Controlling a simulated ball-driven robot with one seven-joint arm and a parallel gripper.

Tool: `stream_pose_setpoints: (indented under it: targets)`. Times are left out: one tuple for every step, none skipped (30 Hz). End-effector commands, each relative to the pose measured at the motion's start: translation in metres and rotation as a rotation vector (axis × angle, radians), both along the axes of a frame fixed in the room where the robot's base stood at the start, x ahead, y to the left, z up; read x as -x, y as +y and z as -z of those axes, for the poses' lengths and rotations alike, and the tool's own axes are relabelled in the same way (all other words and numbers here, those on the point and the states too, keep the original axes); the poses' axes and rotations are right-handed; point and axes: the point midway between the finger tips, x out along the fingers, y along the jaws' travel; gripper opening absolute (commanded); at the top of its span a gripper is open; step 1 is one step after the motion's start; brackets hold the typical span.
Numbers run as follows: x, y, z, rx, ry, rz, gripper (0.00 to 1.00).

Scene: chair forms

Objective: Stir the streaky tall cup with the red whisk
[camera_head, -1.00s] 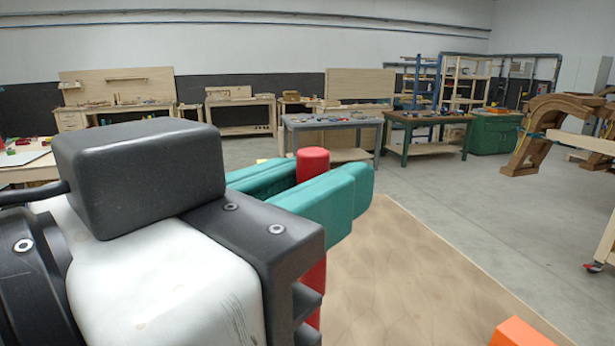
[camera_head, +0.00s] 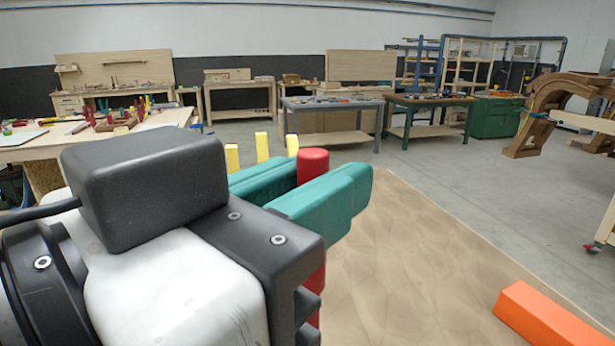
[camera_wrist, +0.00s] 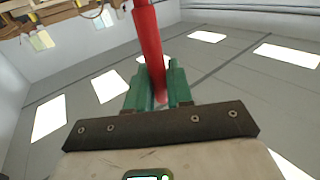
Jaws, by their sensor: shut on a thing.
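My gripper (camera_head: 310,190) has teal fingers, shut on the red whisk. In the head view the red whisk (camera_head: 313,163) stands upright between the fingers, its rounded top just above them and a red part showing below. In the wrist view the gripper (camera_wrist: 158,90) grips the long red whisk shaft (camera_wrist: 147,35), which runs up out of the frame. The whisk's stirring end is not clearly visible. The streaky tall cup is not visible in either view.
A tan patterned tabletop (camera_head: 420,260) lies beyond and right of my gripper. An orange block (camera_head: 550,320) sits at its lower right. Several yellow upright pieces (camera_head: 262,147) stand behind my gripper. A cluttered wooden workbench (camera_head: 100,140) is at the left. Open floor lies beyond.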

Motion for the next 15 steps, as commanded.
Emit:
stream_pose_setpoints:
  targets:
    - [0.000,0.000,0.007,0.001,-0.001,0.000,0.00]
    - [0.000,0.000,0.009,0.001,-0.001,0.000,0.00]
    - [0.000,0.000,0.012,0.000,0.000,0.000,0.00]
    - [0.000,0.000,0.014,0.000,0.000,0.000,0.00]
    - [0.000,0.000,0.016,0.000,0.000,0.000,0.00]
    - [0.000,0.000,0.019,0.000,0.000,0.000,0.00]
    - [0.000,0.000,0.021,0.000,0.000,0.000,0.00]
    - [0.000,0.000,0.023,0.000,0.000,0.000,0.00]
    - [0.000,0.000,0.026,0.000,0.000,0.000,0.00]
    - [0.000,0.000,0.028,0.000,0.000,0.000,0.00]
    - [0.000,0.000,0.030,0.000,0.000,0.000,0.00]
    - [0.000,0.000,0.033,0.000,0.000,0.000,0.00]
    - [0.000,0.000,0.034,0.000,0.000,0.000,0.00]
    - [0.000,0.000,0.036,0.000,0.000,0.000,0.00]
    - [0.000,0.000,0.038,-0.001,-0.001,0.000,0.00]
